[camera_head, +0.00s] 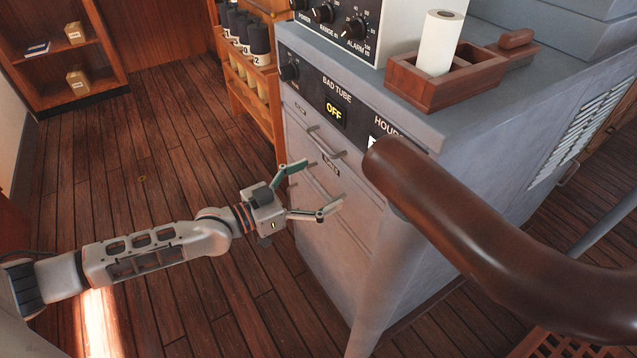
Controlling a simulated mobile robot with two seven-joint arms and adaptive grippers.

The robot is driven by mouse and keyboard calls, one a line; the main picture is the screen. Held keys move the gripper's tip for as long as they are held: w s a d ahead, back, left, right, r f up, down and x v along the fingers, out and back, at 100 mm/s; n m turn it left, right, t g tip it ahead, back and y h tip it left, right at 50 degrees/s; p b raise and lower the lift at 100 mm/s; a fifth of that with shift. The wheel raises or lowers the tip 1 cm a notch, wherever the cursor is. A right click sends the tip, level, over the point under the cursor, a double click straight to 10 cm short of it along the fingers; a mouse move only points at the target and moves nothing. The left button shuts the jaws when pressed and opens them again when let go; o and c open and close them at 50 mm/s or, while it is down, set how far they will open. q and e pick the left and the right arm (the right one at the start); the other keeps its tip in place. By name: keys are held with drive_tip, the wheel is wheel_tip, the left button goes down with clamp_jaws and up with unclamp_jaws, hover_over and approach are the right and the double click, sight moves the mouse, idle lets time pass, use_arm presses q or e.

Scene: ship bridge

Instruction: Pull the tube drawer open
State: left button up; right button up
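The grey cabinet (345,235) has drawer fronts on its left-facing side, below a dark panel reading "BAD TUBE OFF". The drawers look shut. A slim bar handle (327,144) crosses the upper drawer front, with small labels near it that are too small to read surely. Another bar lies lower, partly behind my gripper's fingers. My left gripper (318,189) is open and empty, its two fingers spread and pointing toward the drawer fronts, below the upper handle. I cannot tell whether the fingers touch the cabinet. My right gripper is not in view.
A thick brown handrail (470,235) on a grey post (385,270) stands at the right, close to the drawers. A wooden tray (446,88) with a white roll sits on the cabinet. A wooden rack (262,90) stands behind. Plank floor is clear at left.

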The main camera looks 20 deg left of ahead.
use_arm(q)
drive_tip(key=c, duration=1.2)
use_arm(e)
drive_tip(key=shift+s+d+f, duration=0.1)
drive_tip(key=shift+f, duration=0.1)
use_arm(q)
drive_tip(key=shift+o, duration=0.2)
drive_tip(key=shift+s, duration=0.1)
